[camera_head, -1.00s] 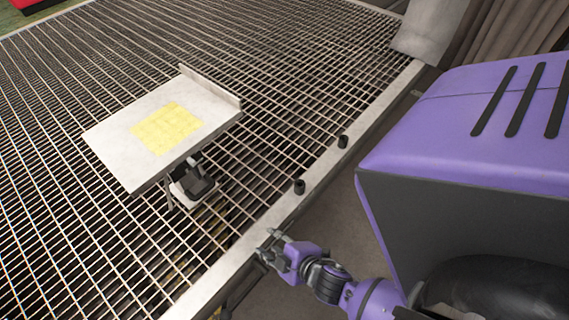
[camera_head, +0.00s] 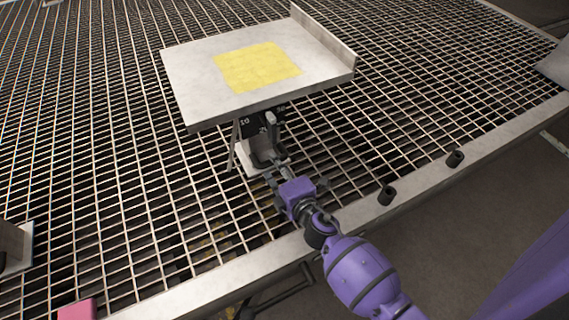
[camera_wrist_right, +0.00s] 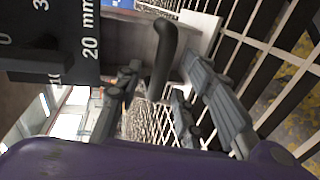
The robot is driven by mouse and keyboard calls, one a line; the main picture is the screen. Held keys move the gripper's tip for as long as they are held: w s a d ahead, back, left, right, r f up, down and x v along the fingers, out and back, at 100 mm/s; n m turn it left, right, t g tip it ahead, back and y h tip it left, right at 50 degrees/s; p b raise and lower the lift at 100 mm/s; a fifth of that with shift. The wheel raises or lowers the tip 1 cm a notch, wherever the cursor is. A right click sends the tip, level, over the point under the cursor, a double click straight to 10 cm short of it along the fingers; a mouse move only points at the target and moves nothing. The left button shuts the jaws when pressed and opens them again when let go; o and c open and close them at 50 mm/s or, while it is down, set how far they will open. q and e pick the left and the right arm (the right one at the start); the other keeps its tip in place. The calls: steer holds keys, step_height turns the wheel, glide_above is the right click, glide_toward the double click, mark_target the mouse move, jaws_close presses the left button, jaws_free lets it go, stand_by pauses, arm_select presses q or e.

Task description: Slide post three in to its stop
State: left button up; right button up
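A grey plate (camera_head: 195,75) with a yellow square (camera_head: 257,66) and a raised lip along its right side stands above the grating. Under it is a post with a black scale plate (camera_head: 252,123) and a pale base (camera_head: 246,160). The scale also shows in the right wrist view (camera_wrist_right: 85,30), with a "20 mm" mark. A black upright handle (camera_wrist_right: 163,50) stands by the scale. My right gripper (camera_head: 275,172) is at the foot of the post. Its fingers are apart, with the handle between them; contact cannot be told. I see no post number. My left gripper is not in view.
The metal grating (camera_head: 100,150) is mostly bare around the post. A pink object (camera_head: 77,310) and a grey block (camera_head: 16,245) are at lower left.

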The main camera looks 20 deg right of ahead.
steer(key=shift+x, duration=1.75)
steer(key=shift+c, duration=0.2)
jaws_close()
steer(key=shift+f, duration=0.1)
